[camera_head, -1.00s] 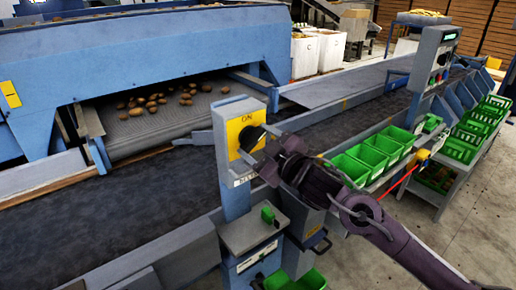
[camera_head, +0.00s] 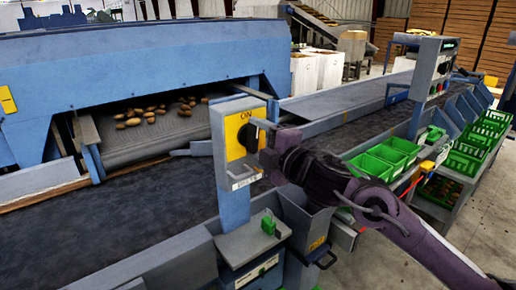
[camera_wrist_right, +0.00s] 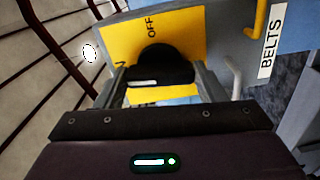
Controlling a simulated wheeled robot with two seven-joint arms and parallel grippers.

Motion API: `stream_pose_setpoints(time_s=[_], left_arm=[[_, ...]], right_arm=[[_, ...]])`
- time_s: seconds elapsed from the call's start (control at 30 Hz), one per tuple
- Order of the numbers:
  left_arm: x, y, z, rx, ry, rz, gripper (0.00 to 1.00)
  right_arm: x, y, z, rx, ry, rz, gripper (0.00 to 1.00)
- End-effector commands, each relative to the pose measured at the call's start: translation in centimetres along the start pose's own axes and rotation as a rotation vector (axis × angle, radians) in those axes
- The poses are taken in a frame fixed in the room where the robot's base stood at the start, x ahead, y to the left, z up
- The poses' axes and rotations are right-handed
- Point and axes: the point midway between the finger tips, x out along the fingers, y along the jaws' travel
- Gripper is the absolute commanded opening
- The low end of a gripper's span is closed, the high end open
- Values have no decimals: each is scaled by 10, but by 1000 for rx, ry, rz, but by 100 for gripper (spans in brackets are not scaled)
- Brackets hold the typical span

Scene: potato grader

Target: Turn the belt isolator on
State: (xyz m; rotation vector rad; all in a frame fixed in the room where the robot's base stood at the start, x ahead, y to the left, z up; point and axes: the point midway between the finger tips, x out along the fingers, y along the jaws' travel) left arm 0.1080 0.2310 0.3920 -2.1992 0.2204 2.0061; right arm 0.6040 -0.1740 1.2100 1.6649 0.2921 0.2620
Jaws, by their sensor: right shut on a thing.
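The belt isolator is a black rotary knob (camera_head: 246,138) on a yellow plate (camera_head: 234,124) on a grey box above a blue post. "ON" shows at the plate's top in the head view. My right gripper (camera_head: 261,139) is at the knob, coming from the right. In the right wrist view its fingers stand either side of the black knob (camera_wrist_right: 160,67), shut on it. A white mark shows on the knob's near edge. "OFF" is on the yellow plate (camera_wrist_right: 188,27) beyond it, and a "BELTS" label (camera_wrist_right: 270,42) is at the right. My left gripper is not in view.
The dark conveyor belt (camera_head: 120,215) runs behind the post. A grey shelf with a green item (camera_head: 268,224) sits below the box. Green crates (camera_head: 395,150) line the right side. Potatoes (camera_head: 150,112) lie on the roller bed under the blue hood.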

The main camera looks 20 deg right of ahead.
Motion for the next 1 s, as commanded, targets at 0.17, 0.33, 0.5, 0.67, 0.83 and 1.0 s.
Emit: stream_pose_setpoints(time_s=[0.17,0.33,0.5,0.67,0.83,1.0], left_arm=[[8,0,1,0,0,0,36],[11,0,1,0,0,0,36],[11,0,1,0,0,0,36],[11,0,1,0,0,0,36],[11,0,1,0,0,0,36],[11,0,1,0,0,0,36]], right_arm=[[0,-2,0,-76,0,-1,41],[0,-2,0,-115,0,-2,41],[0,-1,0,-130,0,-3,41],[0,-1,0,-133,1,-4,41],[0,-2,0,-133,1,-4,41],[0,-1,0,-131,1,-3,85]])
